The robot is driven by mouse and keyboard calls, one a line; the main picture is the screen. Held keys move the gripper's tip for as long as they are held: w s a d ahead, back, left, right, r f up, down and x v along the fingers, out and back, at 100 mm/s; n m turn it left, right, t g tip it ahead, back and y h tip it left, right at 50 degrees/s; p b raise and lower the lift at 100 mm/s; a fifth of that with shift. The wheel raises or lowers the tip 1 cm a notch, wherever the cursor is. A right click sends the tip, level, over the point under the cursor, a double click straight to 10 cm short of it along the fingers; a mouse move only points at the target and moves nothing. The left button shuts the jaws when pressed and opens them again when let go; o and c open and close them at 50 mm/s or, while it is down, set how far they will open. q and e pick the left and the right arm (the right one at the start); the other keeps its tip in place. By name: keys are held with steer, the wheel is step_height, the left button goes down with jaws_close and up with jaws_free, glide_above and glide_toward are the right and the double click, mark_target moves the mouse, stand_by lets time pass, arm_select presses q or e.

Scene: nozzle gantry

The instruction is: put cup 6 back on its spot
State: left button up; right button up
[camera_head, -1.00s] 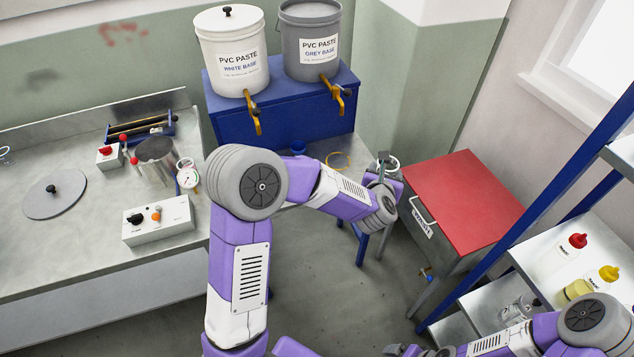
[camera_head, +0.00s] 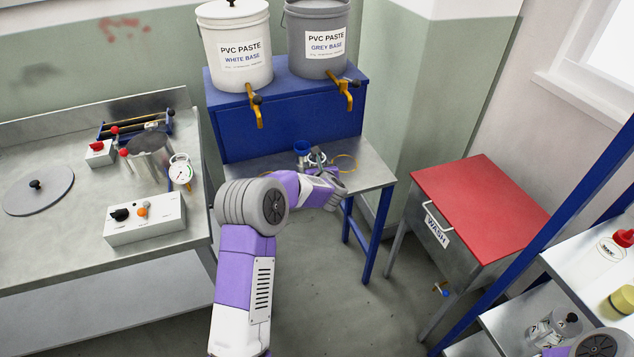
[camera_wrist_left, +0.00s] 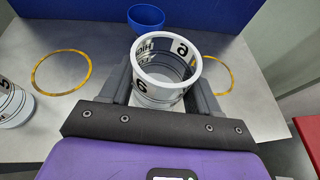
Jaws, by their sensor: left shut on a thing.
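Cup 6 (camera_wrist_left: 162,96) is a white-rimmed cup with a black 6 on it, upright between the two fingers of my left gripper (camera_wrist_left: 166,88), which is shut on it. In the head view the left gripper (camera_head: 320,160) is over the metal table (camera_head: 376,177), and the cup's pale rim shows there. Two yellow rings mark the table in the left wrist view: an empty left ring (camera_wrist_left: 37,82), and a right ring (camera_wrist_left: 231,80) partly hidden behind the cup and finger. I cannot tell whether the cup touches the table. My right gripper is out of view.
Cup 5 (camera_wrist_left: 12,104) stands at the left edge of the wrist view. A blue stand (camera_head: 290,120) with two paste buckets rises behind the table. A red-topped wash cabinet (camera_head: 480,205) stands to the right.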

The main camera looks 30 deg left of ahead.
arm_select(q)
step_height(320, 180, down, 5)
steer(key=shift+b, duration=0.65)
steer(key=shift+r, duration=0.1)
steer(key=shift+f, duration=0.2)
steer(key=o, duration=1)
steer(key=shift+r, duration=0.1)
steer(key=shift+o, duration=0.2)
